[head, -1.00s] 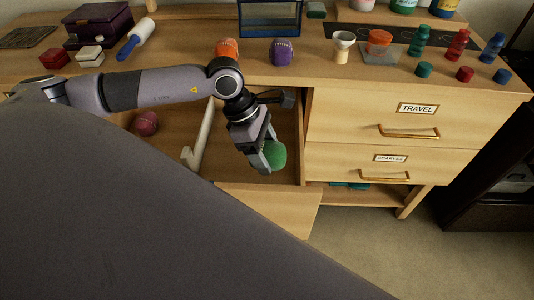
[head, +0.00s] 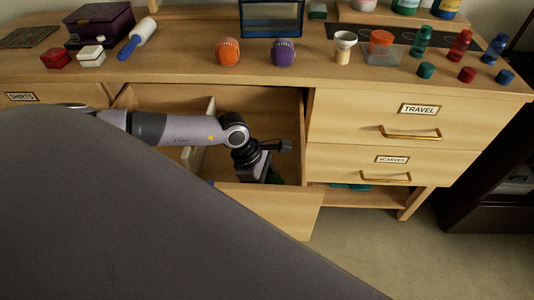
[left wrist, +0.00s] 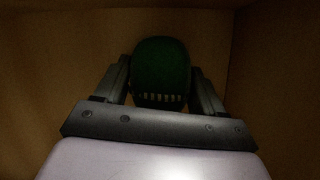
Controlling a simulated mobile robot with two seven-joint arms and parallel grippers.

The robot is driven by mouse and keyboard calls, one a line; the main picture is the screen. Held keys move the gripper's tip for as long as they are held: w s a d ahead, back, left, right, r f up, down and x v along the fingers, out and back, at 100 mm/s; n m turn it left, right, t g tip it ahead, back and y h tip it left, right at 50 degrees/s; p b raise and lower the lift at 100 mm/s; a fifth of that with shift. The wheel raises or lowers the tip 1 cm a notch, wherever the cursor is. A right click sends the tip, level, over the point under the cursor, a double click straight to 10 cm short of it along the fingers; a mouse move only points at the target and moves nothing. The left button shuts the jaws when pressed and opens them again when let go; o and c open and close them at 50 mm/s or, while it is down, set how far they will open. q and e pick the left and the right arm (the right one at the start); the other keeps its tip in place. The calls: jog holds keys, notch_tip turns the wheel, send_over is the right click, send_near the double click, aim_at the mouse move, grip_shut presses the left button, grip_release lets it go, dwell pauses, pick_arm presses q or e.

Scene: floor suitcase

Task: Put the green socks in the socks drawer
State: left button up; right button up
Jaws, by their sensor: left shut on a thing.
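The green socks (left wrist: 160,62) are a dark green rolled bundle between the fingers of my left gripper (left wrist: 160,82). In the head view my left gripper (head: 258,178) points down inside the right compartment of the open drawer (head: 272,205), with only a sliver of green beside it. The fingers are shut on the socks, low between the wooden drawer walls. Whether the socks touch the drawer floor cannot be told. The open drawer's label is not visible. My right gripper is not in view.
An orange roll (head: 228,52) and a purple roll (head: 284,52) sit on the dresser top. A pale divider (head: 209,112) splits the open drawer. The travel drawer (head: 385,118) and scarves drawer (head: 370,162) are closed at right. A large dark grey surface fills the lower left.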

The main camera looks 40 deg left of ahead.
pick_arm(q)
jog(key=shift+f, duration=0.2)
jog(key=o, duration=1)
jog(key=shift+o, duration=0.2)
jog(key=shift+r, duration=0.15)
jog(key=shift+r, duration=0.2)
jog(key=v, duration=1.1)
jog(key=shift+a+r, duration=0.2)
jog(key=shift+r, duration=0.15)
